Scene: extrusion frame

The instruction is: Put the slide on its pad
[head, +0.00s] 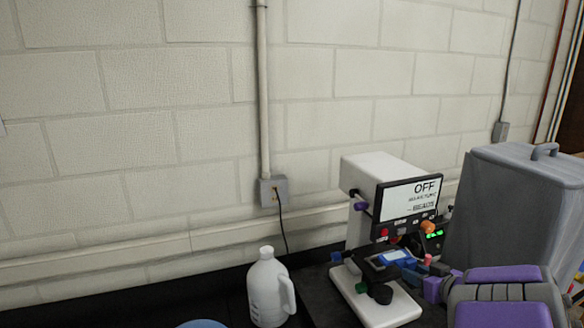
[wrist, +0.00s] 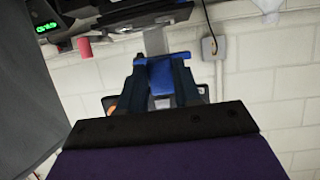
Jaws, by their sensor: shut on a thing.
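My gripper (wrist: 160,82) is shut on the blue end (wrist: 160,72) of the slide, which sits between the two dark blue fingers in the wrist view. A pale flat part of the slide (wrist: 155,42) reaches out past the fingertips toward a dark platform (wrist: 150,14). In the head view the slide (head: 395,256) shows as a small pale and blue piece over the dark stage of a microscope-like device (head: 378,303). I cannot tell whether it touches the stage. I cannot make out the pad clearly in either view.
The device has a screen (head: 412,196) reading "OFF" and coloured knobs close to the slide. A large grey bin-like container (head: 510,215) stands right behind my arm. A white jug (head: 268,290) stands left of the device. A block wall (head: 130,130) is behind.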

